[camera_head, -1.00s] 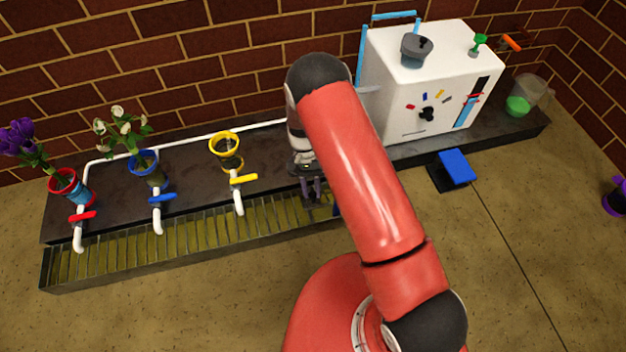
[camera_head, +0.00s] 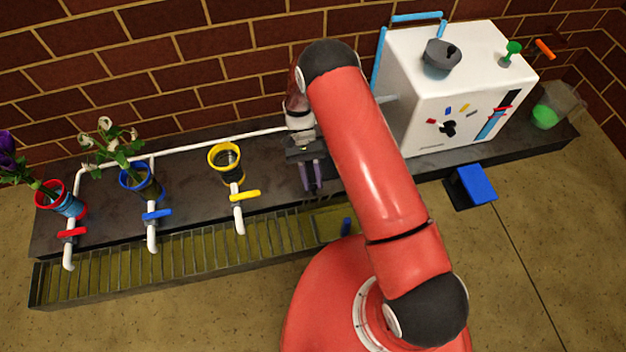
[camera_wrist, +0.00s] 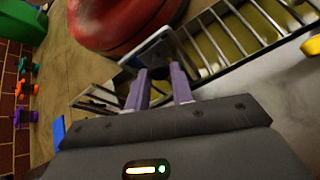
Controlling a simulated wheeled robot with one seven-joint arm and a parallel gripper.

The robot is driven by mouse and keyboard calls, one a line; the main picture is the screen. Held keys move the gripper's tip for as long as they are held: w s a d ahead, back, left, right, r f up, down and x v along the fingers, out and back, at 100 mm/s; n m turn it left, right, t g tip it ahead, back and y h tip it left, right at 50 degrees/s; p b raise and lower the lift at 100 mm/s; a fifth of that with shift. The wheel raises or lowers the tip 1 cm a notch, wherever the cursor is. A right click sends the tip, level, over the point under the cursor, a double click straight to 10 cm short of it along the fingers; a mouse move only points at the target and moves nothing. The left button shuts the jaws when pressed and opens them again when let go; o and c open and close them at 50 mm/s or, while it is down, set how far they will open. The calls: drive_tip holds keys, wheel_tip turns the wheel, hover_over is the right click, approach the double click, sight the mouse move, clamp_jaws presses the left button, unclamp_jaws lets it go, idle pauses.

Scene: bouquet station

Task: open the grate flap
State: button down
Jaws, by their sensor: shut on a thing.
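The trough grate (camera_head: 190,257) runs along the front of the dark counter, and its bars also show in the wrist view (camera_wrist: 235,30). At its right end, beside my base, a bar-free yellowish stretch (camera_head: 322,218) shows. My gripper (camera_head: 313,186) points down over the counter's front edge. In the wrist view, its purple fingers (camera_wrist: 160,76) are close together around a small dark part at a pale metal frame, which looks like the grate flap (camera_wrist: 152,48). The fingers and my arm hide much of the flap, so its exact tilt is unclear.
Red (camera_head: 72,233), blue (camera_head: 156,215) and yellow (camera_head: 245,195) valve handles sit on white pipes left of my gripper. A white machine (camera_head: 425,110) stands right of my arm. A blue pedal (camera_head: 477,183) is on the floor.

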drive_tip(key=shift+w+a+f, duration=0.15)
drive_tip(key=shift+a+f, duration=0.15)
drive_tip(key=shift+a, duration=0.05)
drive_tip(key=c, duration=1.2)
unclamp_jaws()
drive_tip(key=shift+r, duration=0.1)
drive_tip(key=v, duration=0.7)
drive_tip(key=shift+w+r, duration=0.15)
drive_tip(key=shift+w, duration=0.2)
